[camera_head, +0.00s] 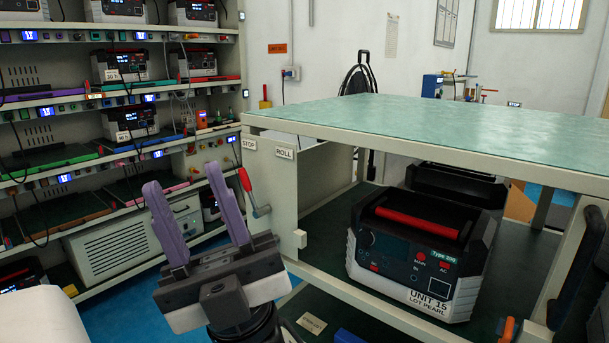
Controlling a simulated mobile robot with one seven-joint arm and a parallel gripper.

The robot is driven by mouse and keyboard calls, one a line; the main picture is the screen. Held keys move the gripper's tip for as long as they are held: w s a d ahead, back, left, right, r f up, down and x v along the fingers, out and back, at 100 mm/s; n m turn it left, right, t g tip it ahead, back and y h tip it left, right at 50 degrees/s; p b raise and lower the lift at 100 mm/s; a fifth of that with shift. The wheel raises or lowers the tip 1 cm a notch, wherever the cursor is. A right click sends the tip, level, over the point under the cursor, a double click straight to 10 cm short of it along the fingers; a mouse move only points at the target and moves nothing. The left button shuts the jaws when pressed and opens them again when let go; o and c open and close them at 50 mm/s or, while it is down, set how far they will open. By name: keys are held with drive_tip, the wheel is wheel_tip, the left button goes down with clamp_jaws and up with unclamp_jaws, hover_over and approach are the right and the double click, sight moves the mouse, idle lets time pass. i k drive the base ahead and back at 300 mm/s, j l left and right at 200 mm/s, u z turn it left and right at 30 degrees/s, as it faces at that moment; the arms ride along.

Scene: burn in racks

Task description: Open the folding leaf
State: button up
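My gripper (183,178) has two purple fingers spread apart, with nothing between them. It is left of a cart with a green top (440,135). A light side panel (272,185) stands upright at the cart's left end, under labels reading STOP and ROLL. I cannot tell for sure whether this panel is the folding leaf. A lever with a red handle (245,180) is mounted on this end, just right of my right finger; they look apart, though depth is unclear. The lower part of the panel is partly hidden behind my gripper.
A black and grey power unit (415,255) with a red handle, marked UNIT 15, sits on the cart's shelf, another behind it. A rack (120,95) with several units stands at left. Blue floor (110,305) shows between rack and cart.

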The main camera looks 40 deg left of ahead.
sight(324, 169)
drive_tip(key=j, duration=0.85)
drive_tip(key=j+z, duration=0.15)
drive_tip(key=j, duration=1.55)
drive_tip(key=k+j+z, duration=0.15)
drive_tip(key=j, duration=2.05)
drive_tip(key=i+j+u, duration=0.15)
drive_tip(key=j+u, duration=0.2)
